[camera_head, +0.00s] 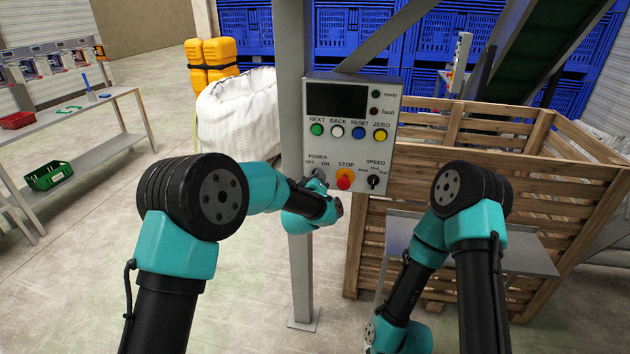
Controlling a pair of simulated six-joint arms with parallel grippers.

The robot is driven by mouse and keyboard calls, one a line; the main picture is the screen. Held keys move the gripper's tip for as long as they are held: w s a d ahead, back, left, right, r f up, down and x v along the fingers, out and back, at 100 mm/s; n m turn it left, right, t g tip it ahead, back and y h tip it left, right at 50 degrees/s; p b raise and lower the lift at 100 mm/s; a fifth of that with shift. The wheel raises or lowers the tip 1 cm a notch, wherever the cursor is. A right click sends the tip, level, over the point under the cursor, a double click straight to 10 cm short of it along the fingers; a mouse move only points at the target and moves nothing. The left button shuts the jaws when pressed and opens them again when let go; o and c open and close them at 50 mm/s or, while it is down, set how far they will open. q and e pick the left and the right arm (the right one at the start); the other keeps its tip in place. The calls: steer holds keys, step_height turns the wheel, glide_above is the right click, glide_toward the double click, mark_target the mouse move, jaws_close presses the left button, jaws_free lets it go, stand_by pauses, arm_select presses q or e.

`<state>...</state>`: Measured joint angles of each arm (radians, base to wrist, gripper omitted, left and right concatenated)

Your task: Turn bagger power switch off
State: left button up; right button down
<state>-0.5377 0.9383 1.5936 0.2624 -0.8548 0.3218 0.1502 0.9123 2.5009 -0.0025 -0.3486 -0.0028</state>
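The bagger control panel (352,133) is a grey box on a metal post, with a dark screen, several coloured buttons, and POWER, STOP and SPEED controls along its lower edge. The power switch (318,173) sits at the panel's lower left, under the OFF and ON labels; it is small and partly covered by my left arm's end. My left gripper (312,184) is at the panel's lower left, close to the switch. Its fingers are too hidden to tell open from shut, or whether they touch the switch. My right arm hangs low at the right; its gripper is not visible.
A large wooden crate (440,185) stands behind and right of the panel. A grey metal table (480,245) is in front of it. The red stop knob (344,180) and the speed knob (373,181) are right of the power switch. A white bulk bag (238,118) stands behind left.

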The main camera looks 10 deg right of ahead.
arm_select(q)
steer(key=shift+s, duration=0.1)
steer(key=v, duration=1.7)
steer(key=shift+s, duration=0.15)
steer(key=s+a+f+m+g+y, duration=0.1)
steer(key=s+a+f+g, duration=0.25)
steer(key=a+f, duration=0.6)
steer(key=s+a+f+m+g+y, duration=0.15)
steer(key=a+f+g, duration=0.4)
steer(key=f, duration=0.75)
steer(key=s+a+f+g, duration=0.3)
steer(key=s+a+f, duration=0.3)
steer(key=s, duration=0.3)
steer(key=s+a+f+g, duration=0.4)
steer(key=s+a+f, duration=0.3)
steer(key=s, duration=0.3)
steer(key=shift+s+f+m, duration=0.3)
steer(key=shift+m, duration=0.05)
steer(key=shift+a, duration=0.1)
